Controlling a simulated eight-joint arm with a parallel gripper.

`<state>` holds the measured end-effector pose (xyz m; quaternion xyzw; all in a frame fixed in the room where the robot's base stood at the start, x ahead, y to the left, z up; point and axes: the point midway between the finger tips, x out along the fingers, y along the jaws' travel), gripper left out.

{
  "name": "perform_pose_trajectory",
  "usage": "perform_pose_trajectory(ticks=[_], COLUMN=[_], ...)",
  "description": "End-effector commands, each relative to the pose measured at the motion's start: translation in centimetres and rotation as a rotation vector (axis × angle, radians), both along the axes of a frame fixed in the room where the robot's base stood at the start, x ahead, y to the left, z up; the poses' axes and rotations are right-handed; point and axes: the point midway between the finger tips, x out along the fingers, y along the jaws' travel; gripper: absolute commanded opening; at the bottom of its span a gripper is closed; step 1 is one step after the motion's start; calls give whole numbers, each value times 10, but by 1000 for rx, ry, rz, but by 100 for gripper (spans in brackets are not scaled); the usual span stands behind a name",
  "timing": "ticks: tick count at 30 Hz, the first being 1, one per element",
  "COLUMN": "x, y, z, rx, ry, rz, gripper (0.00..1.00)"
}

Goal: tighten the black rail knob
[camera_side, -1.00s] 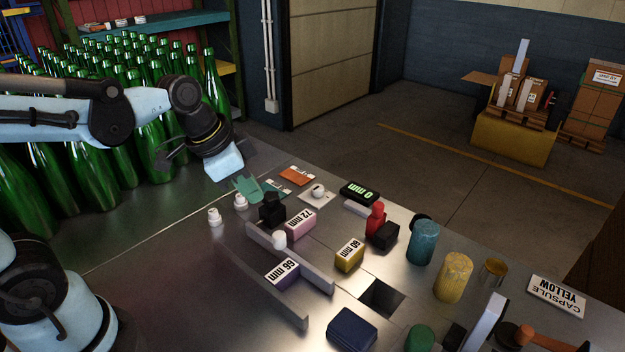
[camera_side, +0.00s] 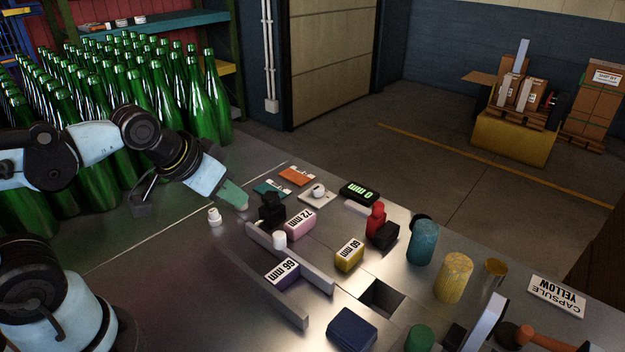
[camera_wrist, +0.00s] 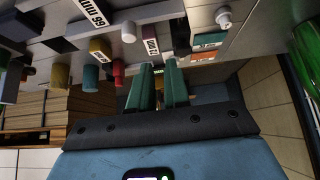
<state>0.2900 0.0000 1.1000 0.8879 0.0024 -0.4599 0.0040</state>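The black knob (camera_side: 271,208) stands at the far left end of the metal rails, beside the pink 72 mm block (camera_side: 300,224). My gripper (camera_side: 236,197) is left of the knob in the side view, low over the table, its teal fingers pointing toward it but apart from it. The pink block (camera_wrist: 150,47) shows beyond the fingertips. I cannot make out the black knob clearly in the wrist view.
A white cap (camera_side: 214,217) stands near my gripper; another (camera_side: 280,240) is by the rails (camera_side: 290,256). Purple 66 mm (camera_side: 282,273) and yellow 60 mm (camera_side: 349,255) blocks, a red knob (camera_side: 376,218) and a square opening (camera_side: 382,297) lie further right. Green bottles (camera_side: 150,90) crowd behind my arm.

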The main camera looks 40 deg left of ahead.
Motion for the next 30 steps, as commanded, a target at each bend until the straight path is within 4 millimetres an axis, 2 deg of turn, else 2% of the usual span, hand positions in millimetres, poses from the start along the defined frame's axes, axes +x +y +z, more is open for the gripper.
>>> perform_pose_trajectory(ticks=[1,5,9,15,21,25,30], x=[3,14,36,69,101,115,123], y=[1,4,11,22,34,40,44], z=[3,15,30,43,45,43,40], rx=[-8,-53,-124,-206,-261,-279,-288], ry=[10,73,176,327,462,525,564], rz=[14,95,240,469,700,816,895], gripper=[24,44,66,66,66,66,66])
